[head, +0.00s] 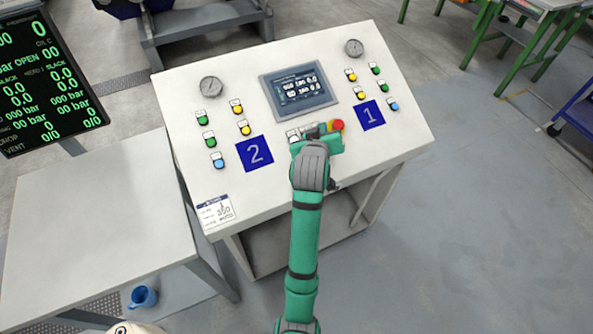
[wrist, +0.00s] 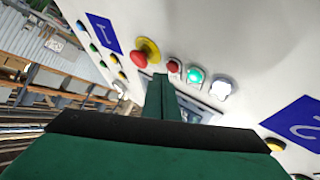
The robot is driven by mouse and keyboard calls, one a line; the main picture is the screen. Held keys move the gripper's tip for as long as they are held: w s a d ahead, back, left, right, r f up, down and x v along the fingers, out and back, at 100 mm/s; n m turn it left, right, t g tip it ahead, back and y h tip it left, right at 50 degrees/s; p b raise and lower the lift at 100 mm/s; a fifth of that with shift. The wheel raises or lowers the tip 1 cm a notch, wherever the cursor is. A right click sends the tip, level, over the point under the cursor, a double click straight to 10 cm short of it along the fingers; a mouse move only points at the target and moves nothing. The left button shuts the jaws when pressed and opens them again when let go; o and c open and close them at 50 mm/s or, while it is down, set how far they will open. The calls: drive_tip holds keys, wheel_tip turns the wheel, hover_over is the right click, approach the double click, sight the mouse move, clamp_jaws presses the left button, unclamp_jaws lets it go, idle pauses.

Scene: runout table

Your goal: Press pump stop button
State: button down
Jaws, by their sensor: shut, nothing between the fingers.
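The sloped white control panel (head: 290,185) carries a row of buttons below its screen. In the wrist view this row has a red mushroom button on a yellow base (wrist: 147,52), a small red button (wrist: 173,67), a green button (wrist: 195,75) and a white button (wrist: 221,88). No label shows which one is pump stop. My gripper (wrist: 160,80) is shut and empty, its tips close to the small red button; I cannot tell whether they touch it. In the head view my gripper (head: 318,140) covers part of the row, left of the red mushroom button (head: 337,125).
A screen (head: 297,88) sits above the row. Blue plates marked 2 (head: 254,153) and 1 (head: 369,115) flank it, with yellow, green and blue buttons near each. A grey table (head: 100,215) stands left, with a blue mug (head: 143,297) below.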

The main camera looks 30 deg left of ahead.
drive_tip(key=shift+a+f, duration=0.1)
drive_tip(key=shift+f, duration=0.1)
drive_tip(key=shift+w+a+f, duration=0.15)
drive_tip(key=shift+f, duration=0.3)
idle(0.9)
drive_tip(key=shift+s+d+r, duration=0.1)
drive_tip(key=shift+d+r, duration=0.1)
drive_tip(key=shift+r, duration=0.25)
drive_tip(key=shift+s+d+r, duration=0.1)
drive_tip(key=shift+d+r, duration=0.05)
drive_tip(key=shift+r, duration=0.25)
drive_tip(key=shift+r, duration=0.1)
drive_tip(key=shift+s+d+r, duration=0.25)
drive_tip(key=shift+d+r, duration=0.1)
drive_tip(key=shift+r, duration=0.5)
drive_tip(key=shift+s+d+r, duration=0.3)
drive_tip(key=shift+r, duration=0.6)
drive_tip(key=shift+s+d+r, duration=0.25)
drive_tip(key=shift+d+r, duration=0.1)
drive_tip(key=shift+r, duration=0.5)
drive_tip(key=shift+w+a, duration=0.1)
